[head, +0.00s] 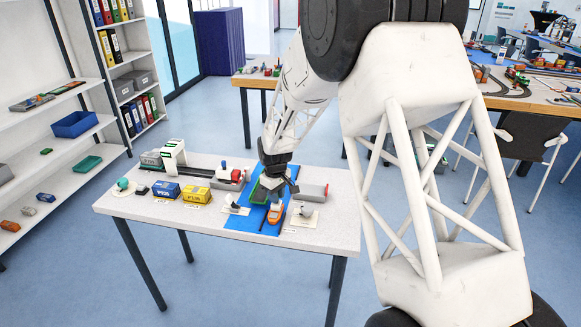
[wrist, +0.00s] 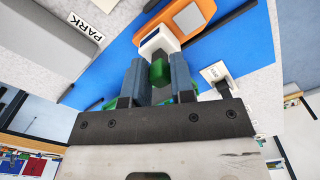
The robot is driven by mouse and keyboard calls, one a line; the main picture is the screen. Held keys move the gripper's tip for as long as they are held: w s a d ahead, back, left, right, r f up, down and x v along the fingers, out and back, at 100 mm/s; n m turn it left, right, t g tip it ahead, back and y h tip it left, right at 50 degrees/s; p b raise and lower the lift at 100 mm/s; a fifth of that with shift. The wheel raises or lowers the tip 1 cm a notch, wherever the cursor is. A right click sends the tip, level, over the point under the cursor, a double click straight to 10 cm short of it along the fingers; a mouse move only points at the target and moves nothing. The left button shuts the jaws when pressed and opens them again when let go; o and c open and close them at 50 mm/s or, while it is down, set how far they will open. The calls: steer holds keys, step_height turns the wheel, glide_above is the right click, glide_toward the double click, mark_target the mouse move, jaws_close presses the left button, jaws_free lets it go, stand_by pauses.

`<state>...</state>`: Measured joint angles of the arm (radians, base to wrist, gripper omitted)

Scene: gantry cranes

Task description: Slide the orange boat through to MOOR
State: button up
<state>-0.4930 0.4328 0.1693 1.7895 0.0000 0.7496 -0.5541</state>
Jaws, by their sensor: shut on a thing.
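The orange boat (head: 275,213) lies on a blue strip (head: 250,223) on the table, just in front of a green frame (head: 259,193). In the wrist view the boat (wrist: 192,17) shows at the top, with its white cabin (wrist: 155,41) towards my gripper. My gripper (wrist: 157,75) is shut on a small green block (wrist: 160,70) close against the cabin. I cannot tell whether the block belongs to the boat or the frame. In the head view my gripper (head: 275,186) is low over the frame and hides part of it. No MOOR label is legible.
A grey block (wrist: 64,32) lies by a PARK label (wrist: 86,34). White plates with small fittings (head: 304,216) flank the strip. Blue (head: 166,190) and yellow (head: 197,192) containers and a white gantry (head: 174,156) stand left. The table's front edge is clear.

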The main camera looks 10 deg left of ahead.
steer(key=shift+s, duration=1.45)
steer(key=o, duration=0.7)
steer(key=shift+r, duration=0.15)
step_height(320, 180, up, 7)
steer(key=shift+d, duration=0.1)
